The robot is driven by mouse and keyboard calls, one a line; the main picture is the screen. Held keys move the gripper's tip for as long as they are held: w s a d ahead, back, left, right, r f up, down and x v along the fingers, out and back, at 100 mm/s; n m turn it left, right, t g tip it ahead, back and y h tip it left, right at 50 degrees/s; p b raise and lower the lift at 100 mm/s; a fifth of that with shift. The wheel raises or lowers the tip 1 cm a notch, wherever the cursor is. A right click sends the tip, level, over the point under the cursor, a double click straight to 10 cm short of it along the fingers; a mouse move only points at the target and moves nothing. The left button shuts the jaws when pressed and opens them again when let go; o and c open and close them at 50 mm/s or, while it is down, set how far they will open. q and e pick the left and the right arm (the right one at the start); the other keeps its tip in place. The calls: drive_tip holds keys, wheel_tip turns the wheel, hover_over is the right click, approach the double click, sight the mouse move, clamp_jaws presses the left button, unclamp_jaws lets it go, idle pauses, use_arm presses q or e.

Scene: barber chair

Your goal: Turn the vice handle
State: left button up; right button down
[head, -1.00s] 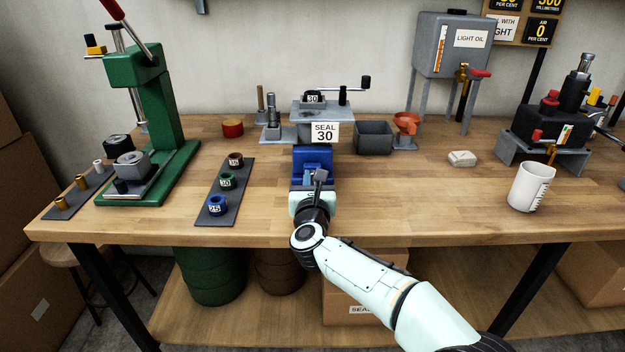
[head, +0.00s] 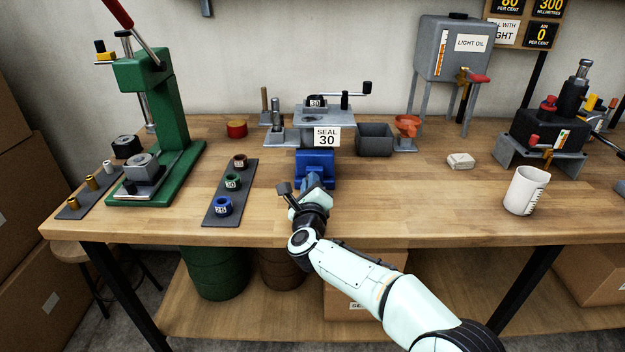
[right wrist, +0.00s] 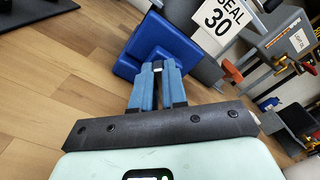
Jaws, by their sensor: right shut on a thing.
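The blue vice (head: 316,160) stands near the front middle of the workbench. In the right wrist view the blue vice body (right wrist: 158,45) lies just beyond my fingertips. My right gripper (head: 311,182) is at the front of the vice, rolled over to the left. Its two blue fingers (right wrist: 158,72) are close together and shut on the vice handle, which the fingers almost wholly hide. My left gripper is not in view.
Behind the vice stands the grey seal stand (head: 325,113) with the SEAL 30 sign (head: 327,136). A dark mat (head: 215,215) with rings lies to the left, the green press (head: 170,120) farther left. A white cup (head: 524,192) stands at right.

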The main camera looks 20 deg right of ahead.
drive_tip(key=n+p, duration=0.1)
drive_tip(key=n, duration=0.2)
drive_tip(key=shift+a+f+n+p, duration=0.1)
drive_tip(key=shift+a+n+p, duration=0.05)
drive_tip(key=shift+n+p, duration=0.2)
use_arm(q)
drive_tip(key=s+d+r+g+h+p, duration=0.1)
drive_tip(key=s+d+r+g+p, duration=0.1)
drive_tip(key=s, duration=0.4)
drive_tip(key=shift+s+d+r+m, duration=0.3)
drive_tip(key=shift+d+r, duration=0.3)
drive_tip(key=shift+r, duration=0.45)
use_arm(e)
drive_tip(key=shift+f+n, duration=0.15)
drive_tip(key=shift+n, duration=1)
drive_tip(key=shift+f+n, duration=0.15)
drive_tip(key=shift+n, duration=0.95)
drive_tip(key=c, duration=1.2)
unclamp_jaws()
drive_tip(key=shift+o, duration=0.2)
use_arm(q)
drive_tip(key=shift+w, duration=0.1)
use_arm(e)
drive_tip(key=v, duration=1.3)
drive_tip(key=shift+s, duration=0.2)
